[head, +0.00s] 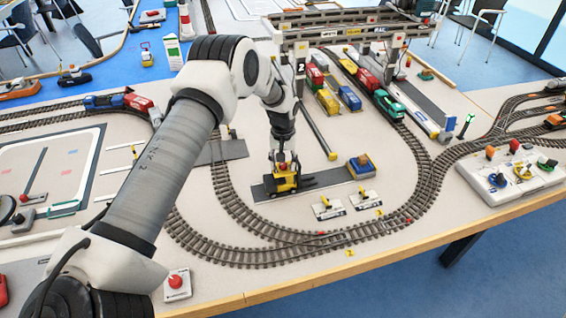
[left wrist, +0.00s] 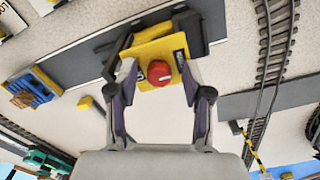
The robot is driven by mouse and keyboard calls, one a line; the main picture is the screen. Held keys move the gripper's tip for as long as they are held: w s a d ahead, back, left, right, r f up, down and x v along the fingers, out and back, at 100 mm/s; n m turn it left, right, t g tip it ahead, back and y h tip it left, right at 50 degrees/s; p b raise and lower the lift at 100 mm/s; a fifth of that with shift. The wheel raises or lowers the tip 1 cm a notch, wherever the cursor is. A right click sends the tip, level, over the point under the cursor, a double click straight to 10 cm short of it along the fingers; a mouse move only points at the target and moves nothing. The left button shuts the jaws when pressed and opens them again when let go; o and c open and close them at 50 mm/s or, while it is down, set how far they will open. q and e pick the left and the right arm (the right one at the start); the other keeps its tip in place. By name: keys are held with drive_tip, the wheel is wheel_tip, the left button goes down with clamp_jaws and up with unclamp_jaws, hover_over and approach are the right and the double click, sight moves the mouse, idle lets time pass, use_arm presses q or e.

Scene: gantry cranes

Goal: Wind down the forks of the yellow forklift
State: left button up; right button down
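The yellow forklift (head: 283,187) stands on a dark grey strip on the table, with its dark forks (head: 307,181) pointing right. In the left wrist view the forklift's yellow body (left wrist: 150,48) lies just beyond my fingers. A round red knob (left wrist: 159,73) sits on top of it. My left gripper (head: 284,162) points down over the forklift. In the left wrist view my left gripper (left wrist: 157,67) is open, one finger on each side of the knob, with gaps visible. I cannot tell the forks' height. My right gripper is not in view.
A blue and yellow load (head: 361,166) stands at the right end of the strip. Two white lever plates (head: 327,208) lie in front. Curved railway track (head: 260,235) runs around the strip. A gantry crane (head: 345,35) stands behind. A control box (head: 515,172) is at the right.

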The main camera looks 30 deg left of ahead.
sight(283, 165)
use_arm(q)
drive_tip(key=shift+r, duration=0.1)
wheel_tip(283, 165, up, 12)
idle(0.7)
